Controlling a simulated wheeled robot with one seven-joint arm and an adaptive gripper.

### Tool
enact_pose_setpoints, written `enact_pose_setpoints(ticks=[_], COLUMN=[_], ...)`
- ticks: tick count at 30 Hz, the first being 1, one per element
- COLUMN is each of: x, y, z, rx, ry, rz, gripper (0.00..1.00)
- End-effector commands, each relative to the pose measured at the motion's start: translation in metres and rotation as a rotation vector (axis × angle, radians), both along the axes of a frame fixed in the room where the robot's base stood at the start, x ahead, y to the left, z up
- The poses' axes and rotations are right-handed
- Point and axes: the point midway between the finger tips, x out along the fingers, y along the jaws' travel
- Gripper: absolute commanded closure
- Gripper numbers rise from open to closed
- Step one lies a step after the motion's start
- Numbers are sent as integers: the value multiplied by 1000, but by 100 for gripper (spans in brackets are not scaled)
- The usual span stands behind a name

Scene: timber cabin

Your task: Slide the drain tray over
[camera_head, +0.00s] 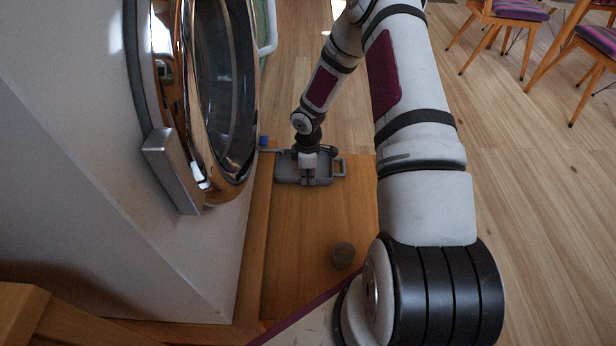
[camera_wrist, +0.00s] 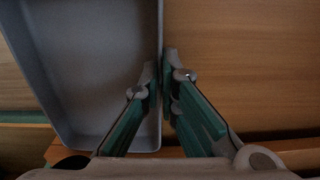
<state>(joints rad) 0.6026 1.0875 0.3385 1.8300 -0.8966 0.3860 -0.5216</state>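The drain tray (camera_head: 287,168) is a shallow grey tray with a loop handle on its right side. It lies on a wooden board beside the round-doored machine. In the wrist view the tray (camera_wrist: 95,70) fills the left part. My gripper (camera_head: 309,178) reaches down at the tray's near side. In the wrist view my gripper (camera_wrist: 160,70) straddles a tray wall, one finger inside and one outside. The fingers are close together and appear shut on that wall. The tips' contact is partly hard to see.
The machine's chrome door (camera_head: 215,90) stands close on the left. A small dark round cup (camera_head: 343,255) is on the wooden board (camera_head: 300,230) nearer me. A small blue item (camera_head: 263,142) is by the tray's far left. Chairs (camera_head: 500,20) stand far right.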

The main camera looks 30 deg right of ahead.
Motion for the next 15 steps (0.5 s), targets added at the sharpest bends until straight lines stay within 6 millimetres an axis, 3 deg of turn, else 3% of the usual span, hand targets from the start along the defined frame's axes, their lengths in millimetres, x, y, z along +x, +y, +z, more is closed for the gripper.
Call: enact_pose_setpoints(ticks=[15], x=[11], y=[19], z=[1], rx=[6], ry=[-8], rz=[2], gripper=[100])
